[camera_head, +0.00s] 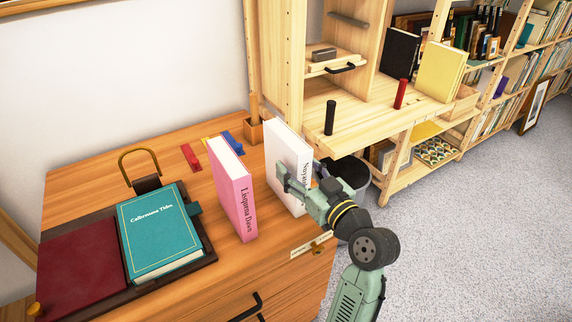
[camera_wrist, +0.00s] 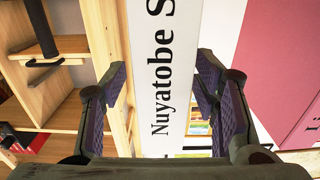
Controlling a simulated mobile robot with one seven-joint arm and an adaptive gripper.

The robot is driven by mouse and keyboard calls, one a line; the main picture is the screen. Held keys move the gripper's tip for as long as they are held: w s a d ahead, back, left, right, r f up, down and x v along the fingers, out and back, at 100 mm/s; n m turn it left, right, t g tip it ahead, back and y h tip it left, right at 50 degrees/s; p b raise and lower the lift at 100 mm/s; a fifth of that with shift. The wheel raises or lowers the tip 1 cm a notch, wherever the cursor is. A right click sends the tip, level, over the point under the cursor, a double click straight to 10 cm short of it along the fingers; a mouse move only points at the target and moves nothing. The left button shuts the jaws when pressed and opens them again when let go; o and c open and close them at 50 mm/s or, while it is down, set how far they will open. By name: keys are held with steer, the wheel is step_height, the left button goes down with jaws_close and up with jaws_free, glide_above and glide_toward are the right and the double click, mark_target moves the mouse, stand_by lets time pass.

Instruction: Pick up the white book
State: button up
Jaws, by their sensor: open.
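The white book (camera_head: 283,150) stands upright on the wooden dresser top, near its right edge. In the wrist view its white spine (camera_wrist: 165,75) with black lettering shows between the two fingers. My gripper (camera_head: 297,178) is at the book's spine side, with its fingers open. In the wrist view the gripper (camera_wrist: 160,95) has one finger on each side of the spine, with gaps showing. I cannot tell how far the fingers reach along the covers. Part of the book's lower spine is hidden behind the gripper in the head view.
A pink book (camera_head: 232,185) stands upright just left of the white book. A teal book (camera_head: 160,232) lies on a dark tray at the left. A wooden shelf unit (camera_head: 375,118) stands close behind and right, with a black cylinder (camera_head: 330,117) and a red one (camera_head: 400,94).

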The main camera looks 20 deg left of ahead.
steer(key=x, duration=0.1)
steer(key=p+x, duration=0.1)
steer(key=x, duration=0.1)
steer(key=p+x, duration=0.1)
steer(key=x, duration=0.1)
steer(key=shift+f, duration=0.3)
steer(key=shift+c, duration=0.4)
jaws_close()
steer(key=shift+s+r, duration=0.1)
